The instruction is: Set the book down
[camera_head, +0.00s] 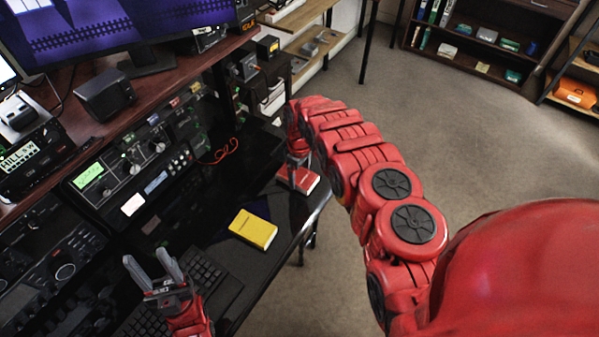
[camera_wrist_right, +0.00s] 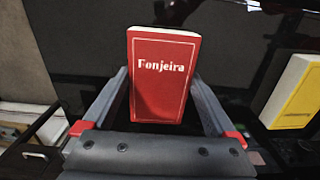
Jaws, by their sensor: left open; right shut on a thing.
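A red book (camera_head: 304,181) with "Fonjeira" on its cover is at the right end of the black desk (camera_head: 262,208). My right gripper (camera_head: 296,166) points down at it and is shut on it. In the right wrist view the red book (camera_wrist_right: 163,78) sits between the two grey fingers. I cannot tell whether it touches the desk top. My left gripper (camera_head: 158,272) is open and empty above the keyboard, at the lower left.
A yellow book (camera_head: 253,229) lies on the desk between my grippers. A black keyboard (camera_head: 205,275) lies beside my left gripper. Radio equipment (camera_head: 150,150) lines the back of the desk. An orange cable (camera_head: 224,150) lies behind the red book. Open floor begins beyond the desk's edge.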

